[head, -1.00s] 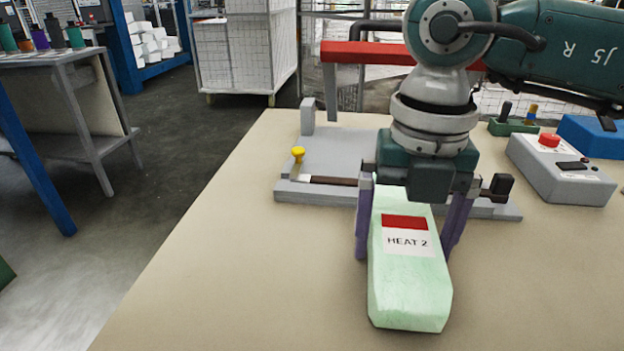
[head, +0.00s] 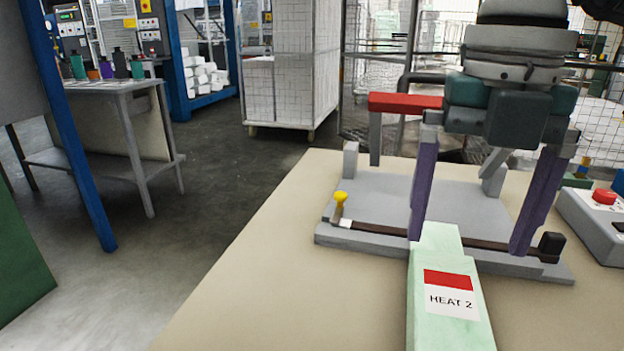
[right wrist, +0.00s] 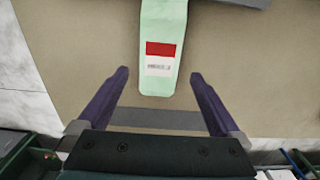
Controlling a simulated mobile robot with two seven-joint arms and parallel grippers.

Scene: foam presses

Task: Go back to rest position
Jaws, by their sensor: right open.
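My right gripper (head: 464,243) is open and empty, its two purple fingers spread wide in the head view. A pale green foam block (head: 436,312) with a red and white "HEAT 2" label lies on the beige table (head: 240,310), in front of the fingers. In the right wrist view, the block (right wrist: 164,20) lies beyond the fingertips of the gripper (right wrist: 159,75), with a clear gap on both sides. My left gripper is not in view.
A grey sealing fixture (head: 385,195) with a red lever (head: 405,102) and yellow knob stands behind the block. A grey control box (head: 590,220) with a red button is at right. A bench (head: 110,88) with several bottles and a white cage cart (head: 290,60) stand beyond the floor.

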